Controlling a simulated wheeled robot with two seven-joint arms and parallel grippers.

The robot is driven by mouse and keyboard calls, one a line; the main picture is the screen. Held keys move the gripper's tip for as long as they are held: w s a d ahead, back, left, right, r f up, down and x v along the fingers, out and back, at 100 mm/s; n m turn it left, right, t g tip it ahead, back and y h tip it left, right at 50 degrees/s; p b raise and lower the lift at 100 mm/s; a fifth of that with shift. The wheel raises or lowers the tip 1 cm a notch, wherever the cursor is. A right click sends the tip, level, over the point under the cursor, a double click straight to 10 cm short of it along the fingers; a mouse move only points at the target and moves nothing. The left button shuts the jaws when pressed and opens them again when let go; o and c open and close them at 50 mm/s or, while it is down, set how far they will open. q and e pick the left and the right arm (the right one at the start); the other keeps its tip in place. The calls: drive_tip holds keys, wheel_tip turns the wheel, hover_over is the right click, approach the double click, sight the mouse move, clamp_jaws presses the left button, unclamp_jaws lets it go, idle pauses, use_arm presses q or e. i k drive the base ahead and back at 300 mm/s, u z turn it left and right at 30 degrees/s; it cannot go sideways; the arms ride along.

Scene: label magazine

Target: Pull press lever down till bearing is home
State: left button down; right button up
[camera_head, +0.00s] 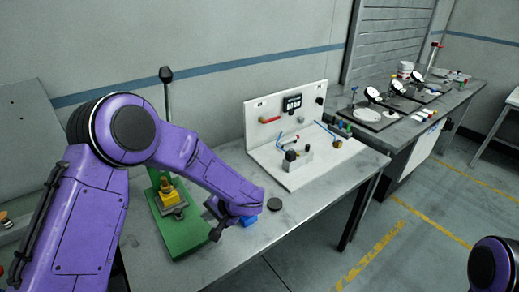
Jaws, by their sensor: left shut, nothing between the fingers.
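The press has a green base (188,232) on the grey table, left of centre. A yellow block (170,197) sits on it, and a dark upright post with a black top (166,74) rises behind my left arm. My arm hides part of the press, and I cannot make out the lever clearly. I cannot pick out the bearing either. My left gripper (214,230) is shut and empty, pointing down at the right edge of the green base. I cannot tell whether it touches the base. My right gripper is out of view.
A white L-shaped panel fixture (262,150) stands at the back of the table. A second bench (402,128) with dials stands farther right. The table's front right is clear.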

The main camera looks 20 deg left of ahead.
sight(165, 75)
drive_tip(key=k, duration=1)
